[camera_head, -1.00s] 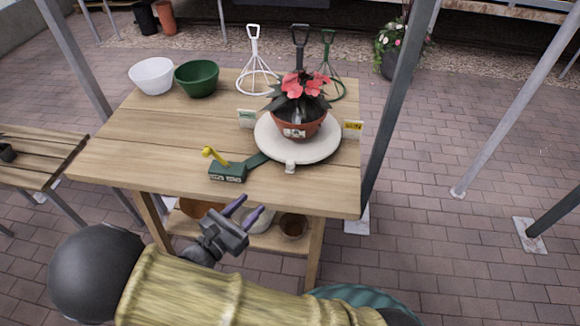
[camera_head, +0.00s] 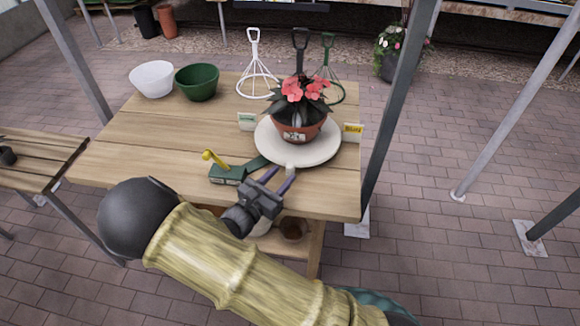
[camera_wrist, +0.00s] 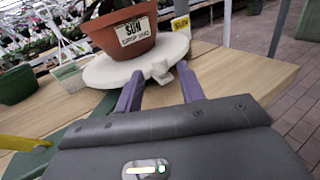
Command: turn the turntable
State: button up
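The turntable (camera_head: 270,150) is a round, off-white disc near the table's right front corner. A terracotta pot (camera_head: 300,132) with a red-flowered plant stands on it; in the wrist view the pot (camera_wrist: 122,34) bears a "SUN" label. A small pale tab (camera_head: 290,170) sticks out from the disc's front rim and also shows in the wrist view (camera_wrist: 160,73). My gripper (camera_head: 281,175) is open at the table's front edge. In the wrist view its two purple fingers (camera_wrist: 158,85) point at the rim, with the tab in line with the gap between them. Contact cannot be told.
A yellow card (camera_head: 352,131) stands right of the disc and a pale green card (camera_head: 246,121) left. A green block with a yellow lever (camera_head: 226,173) sits left of my gripper. White (camera_head: 152,77) and green (camera_head: 197,82) bowls and wire stands (camera_head: 257,75) are at the back.

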aim_at(288, 170)
jog(key=shift+x, duration=2.4)
grip_shut()
